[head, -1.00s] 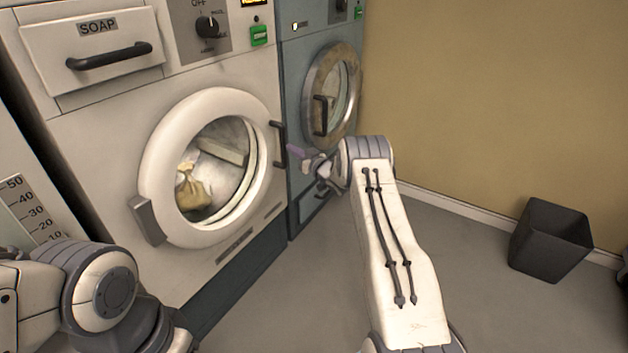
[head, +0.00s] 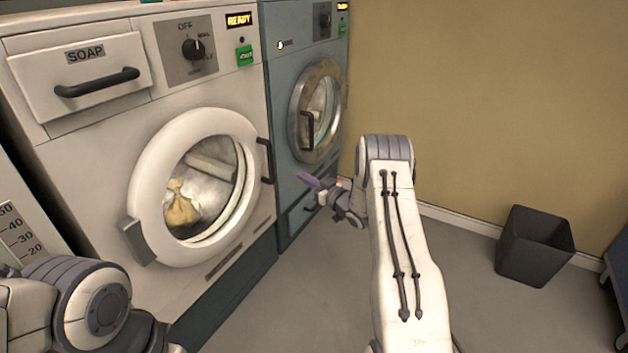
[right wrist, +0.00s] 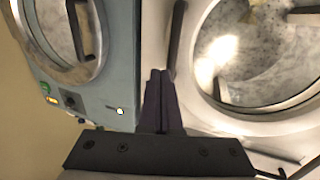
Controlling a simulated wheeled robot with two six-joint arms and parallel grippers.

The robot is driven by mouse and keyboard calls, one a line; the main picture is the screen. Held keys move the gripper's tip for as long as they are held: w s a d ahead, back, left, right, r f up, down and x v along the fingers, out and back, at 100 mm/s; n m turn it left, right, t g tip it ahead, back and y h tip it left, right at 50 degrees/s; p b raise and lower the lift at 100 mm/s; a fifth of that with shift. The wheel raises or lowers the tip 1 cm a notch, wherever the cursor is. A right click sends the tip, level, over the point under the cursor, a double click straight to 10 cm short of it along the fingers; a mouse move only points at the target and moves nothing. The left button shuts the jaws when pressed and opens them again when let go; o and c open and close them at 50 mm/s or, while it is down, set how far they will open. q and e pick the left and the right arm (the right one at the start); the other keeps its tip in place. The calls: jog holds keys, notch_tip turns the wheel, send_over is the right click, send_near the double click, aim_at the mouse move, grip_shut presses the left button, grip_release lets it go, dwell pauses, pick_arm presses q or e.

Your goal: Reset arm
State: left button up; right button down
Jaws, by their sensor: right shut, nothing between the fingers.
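My right arm reaches in from the lower right of the head view. Its gripper (head: 306,180) is in front of the gap between the white washer (head: 90,160) and the blue-grey machine (head: 284,130), near the white washer's door handle (head: 265,160). In the right wrist view the two dark fingers (right wrist: 160,80) lie together, with nothing between them. The white washer's round door (head: 150,200) is closed, and a tan cloth bundle (head: 181,208) shows behind its glass. My left arm shows at the lower left of the head view; its gripper is out of frame.
The blue-grey machine's round door (head: 297,115) is closed. A dark bin (head: 535,247) stands on the floor by the tan wall. A soap drawer (head: 85,85) with a black handle is at the washer's upper left. The grey floor between the machines and the bin is clear.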

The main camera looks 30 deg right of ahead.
jog(key=a+r+g+h, duration=0.1)
jog(key=a+r+g, duration=0.3)
jog(key=a, duration=0.8)
jog(key=s+a+r+n+g+h, duration=0.15)
jog(key=s+a+r+g, duration=0.3)
jog(key=s+a, duration=0.7)
jog(key=s+a+r+n+g, duration=0.1)
jog(key=s+a+g, duration=0.2)
jog(key=s, duration=0.9)
jog(key=s+a+n+g, duration=0.1)
jog(key=s+a+g, duration=0.2)
jog(key=s, duration=0.9)
jog(key=s+a+r+n+g, duration=0.1)
jog(key=s+a+g, duration=0.2)
jog(key=s, duration=1)
notch_tip(320, 180, up, 21)
jog(key=p, duration=2.1)
jog(key=shift+w+d+h+p, duration=0.2)
jog(key=shift+w+h+p, duration=0.1)
jog(key=shift+w+h, duration=0.15)
jog(key=c, duration=1.5)
grip_release()
jog(key=shift+r, duration=0.1)
jog(key=shift+c, duration=0.2)
